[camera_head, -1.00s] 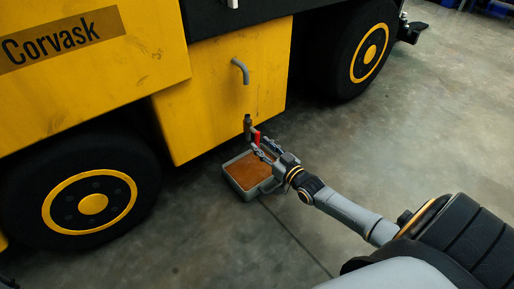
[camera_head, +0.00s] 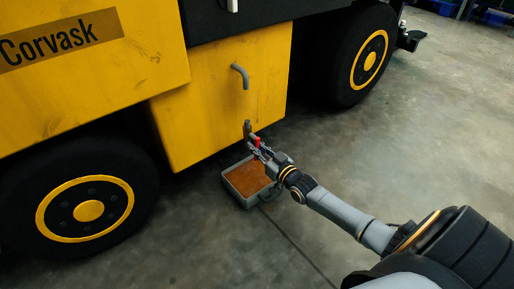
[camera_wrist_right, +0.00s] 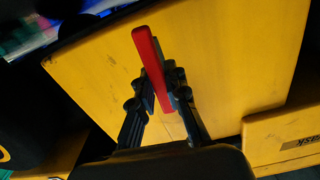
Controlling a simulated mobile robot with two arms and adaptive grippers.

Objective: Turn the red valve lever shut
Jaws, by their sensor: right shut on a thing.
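The red valve lever (camera_head: 257,142) sits by a grey valve pipe (camera_head: 248,128) at the lower edge of the yellow machine. In the right wrist view the red lever (camera_wrist_right: 152,62) stands out long and narrow between the two fingers. My right gripper (camera_head: 263,150) is shut on the lever; its fingers also show in the wrist view (camera_wrist_right: 163,97). The fingers hide part of the lever and of the valve in the head view. My left gripper is not in view.
A grey tray (camera_head: 234,192) with brown liquid stands on the floor below the valve. The yellow machine (camera_head: 205,130) has large black wheels (camera_head: 88,211) on both sides. Open concrete floor lies to the right.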

